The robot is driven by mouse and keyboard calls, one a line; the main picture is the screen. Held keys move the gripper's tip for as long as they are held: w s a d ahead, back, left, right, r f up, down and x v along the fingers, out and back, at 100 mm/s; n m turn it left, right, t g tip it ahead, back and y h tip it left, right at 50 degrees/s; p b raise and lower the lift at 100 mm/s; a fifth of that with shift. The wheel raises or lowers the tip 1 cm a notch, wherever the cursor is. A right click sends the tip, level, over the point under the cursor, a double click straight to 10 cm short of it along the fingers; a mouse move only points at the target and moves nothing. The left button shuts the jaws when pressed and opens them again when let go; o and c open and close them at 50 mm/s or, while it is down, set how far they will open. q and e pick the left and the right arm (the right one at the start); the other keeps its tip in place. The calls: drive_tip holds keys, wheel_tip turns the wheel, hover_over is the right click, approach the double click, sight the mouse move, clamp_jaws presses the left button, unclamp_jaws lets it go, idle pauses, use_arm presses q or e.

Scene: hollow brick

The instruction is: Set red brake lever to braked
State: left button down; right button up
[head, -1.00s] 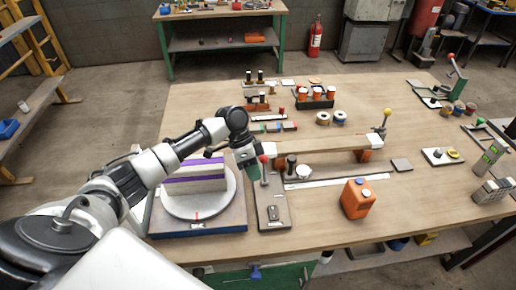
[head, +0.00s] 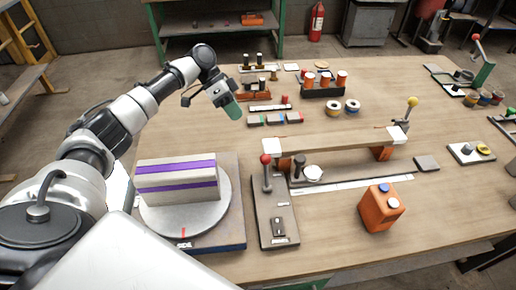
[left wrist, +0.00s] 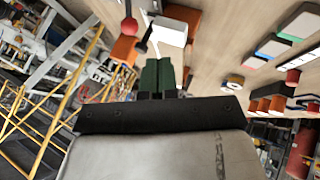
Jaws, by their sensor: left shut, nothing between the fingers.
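A red-knobbed lever (head: 266,159) stands nearly upright at the far end of a dark base plate (head: 270,225) beside the turntable. Its red knob also shows at the top of the left wrist view (left wrist: 129,26). Any braked marking on the plate is too small to read. My left gripper (head: 234,110) has green fingers, shut and empty, held above the table behind the lever and apart from it. The fingers also show in the left wrist view (left wrist: 165,68). My right gripper is out of view.
A round turntable (head: 165,222) with a striped white and purple block (head: 178,182) stands left of the lever. A raised wooden beam (head: 335,141), an orange canister (head: 381,207) and a yellow-knobbed lever (head: 412,102) are to the right. Another red-topped lever (head: 476,38) is at back right.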

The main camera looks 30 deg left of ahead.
use_arm(q)
drive_tip(key=f, duration=0.1)
drive_tip(key=p, duration=0.5)
approach(266, 173)
drive_tip(key=w+d+f, duration=0.1)
drive_tip(key=w+f, duration=0.3)
drive_tip(key=shift+s+d, duration=0.15)
drive_tip(key=shift+d, duration=0.2)
